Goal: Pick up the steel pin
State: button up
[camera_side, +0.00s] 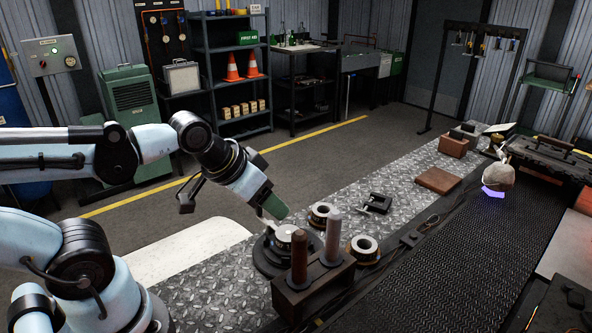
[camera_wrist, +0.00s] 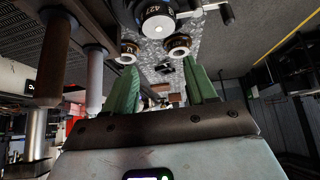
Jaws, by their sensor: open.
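My gripper (camera_side: 275,211) is open, with its green fingers tilted down just above and left of a dark round base with a pale-topped mould (camera_side: 284,234). The wrist view shows the two fingers spread apart (camera_wrist: 163,70) with nothing held between them. A pale rod (camera_wrist: 200,11) sticks out beside the mould (camera_wrist: 154,14) in the wrist view; I cannot tell for certain whether it is the steel pin. A grey upright rod (camera_side: 333,236) and a brown one (camera_side: 299,255) stand in a dark wooden block (camera_side: 315,291) right of the mould.
Ring-shaped moulds (camera_side: 363,249) and (camera_side: 321,214) sit close by on the diamond-plate bench (camera_side: 225,283). A black clamp (camera_side: 376,203) and a brown block (camera_side: 438,181) lie farther back. A dark mesh conveyor (camera_side: 450,260) runs along the right.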

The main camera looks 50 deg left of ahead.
jog(key=w+d+r+g, duration=0.3)
jog(key=d+r, duration=0.2)
notch_tip(320, 180, up, 4)
jog(key=n+g, duration=0.2)
jog(key=g, duration=0.2)
send_over(334, 230)
jog(key=w+a, duration=0.1)
jog(key=shift+w+a+r, duration=0.1)
jog(key=shift+a+r, duration=0.05)
notch_tip(334, 230, down, 7)
jog(key=shift+r, duration=0.1)
jog(key=shift+d+f, duration=0.15)
jog(key=shift+f, duration=1.15)
jog(key=shift+d+f, duration=0.1)
jog(key=shift+f, duration=1.2)
jog(key=shift+c, duration=0.5)
grip_shut()
